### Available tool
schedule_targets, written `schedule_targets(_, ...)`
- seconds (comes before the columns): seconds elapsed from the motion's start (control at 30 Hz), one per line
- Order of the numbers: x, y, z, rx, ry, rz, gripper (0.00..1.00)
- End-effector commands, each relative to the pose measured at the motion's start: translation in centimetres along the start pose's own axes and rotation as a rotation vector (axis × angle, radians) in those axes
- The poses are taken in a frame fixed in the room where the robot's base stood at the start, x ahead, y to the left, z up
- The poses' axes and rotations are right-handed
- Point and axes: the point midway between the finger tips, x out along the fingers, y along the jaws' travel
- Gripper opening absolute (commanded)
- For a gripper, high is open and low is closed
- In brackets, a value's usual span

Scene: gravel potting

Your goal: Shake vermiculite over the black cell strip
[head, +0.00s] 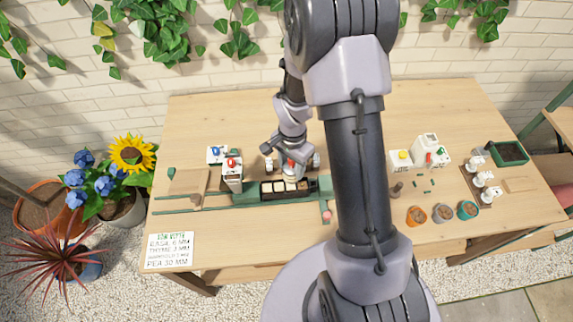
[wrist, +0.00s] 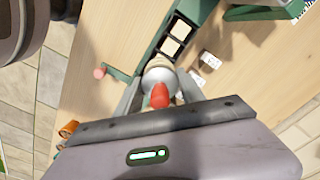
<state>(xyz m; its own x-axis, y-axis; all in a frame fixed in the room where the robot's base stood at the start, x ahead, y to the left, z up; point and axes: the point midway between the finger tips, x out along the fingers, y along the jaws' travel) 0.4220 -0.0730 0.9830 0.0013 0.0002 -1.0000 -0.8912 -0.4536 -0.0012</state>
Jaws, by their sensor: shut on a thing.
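The black cell strip (head: 285,196) lies in a green holder on the table, and several of its cells show pale fill. It also shows in the wrist view (wrist: 164,57), above the gripper. My gripper (head: 291,168) is over the strip. It is shut on a pale round shaker (wrist: 160,74) with a red end (wrist: 160,96), seen between the two fingers in the wrist view. The shaker's far end is hidden, and I cannot tell its exact tilt or whether anything falls from it.
White containers with blue (head: 215,154) and red (head: 232,170) marks stand left of the strip. A pink knob (head: 327,215) sits by the holder's right end. Small pots (head: 443,213), white bottles (head: 482,180) and a dark tray (head: 508,153) stand right. A sowing-depth sign (head: 170,251) lies front left.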

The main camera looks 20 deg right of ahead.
Motion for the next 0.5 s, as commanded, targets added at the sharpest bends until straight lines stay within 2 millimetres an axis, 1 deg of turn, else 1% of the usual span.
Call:
schedule_targets(0.03,0.9,0.0,0.0,0.0,-0.001,0.001,0.17)
schedule_targets(0.2,2.5,0.0,0.0,0.0,0.0,0.0,0.17)
schedule_targets(0.5,2.4,0.2,-0.2,0.001,0.0,0.0,0.17)
